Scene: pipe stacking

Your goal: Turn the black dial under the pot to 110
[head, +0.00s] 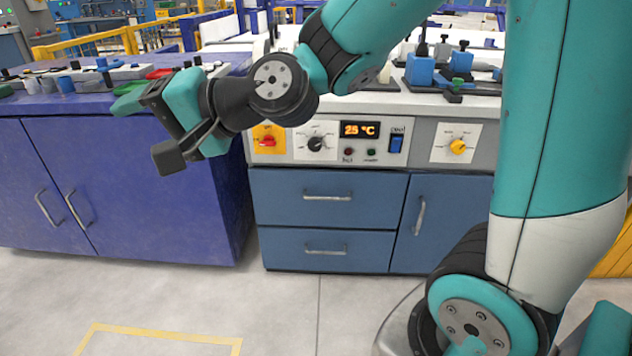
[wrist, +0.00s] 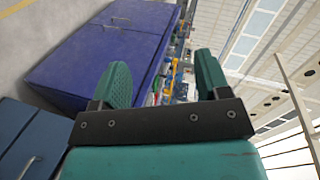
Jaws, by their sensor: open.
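The black dial (head: 316,144) sits on a white plate on the front panel of the grey-and-blue bench in the head view. Its marks are too small to read. To its right an orange display (head: 359,130) reads 25 °C. I cannot make out a pot above the dial; my arm covers part of the bench top there. My gripper (head: 140,135) is held out to the left of the dial, in front of the purple cabinet, apart from the panel. In the wrist view my gripper (wrist: 160,85) shows two green fingers spread apart with nothing between them.
A red switch on a yellow plate (head: 267,141) is left of the dial. A blue rocker switch (head: 396,142) and a yellow knob (head: 457,147) are to the right. The purple cabinet (head: 130,190) stands at left. The floor (head: 290,310) in front is clear.

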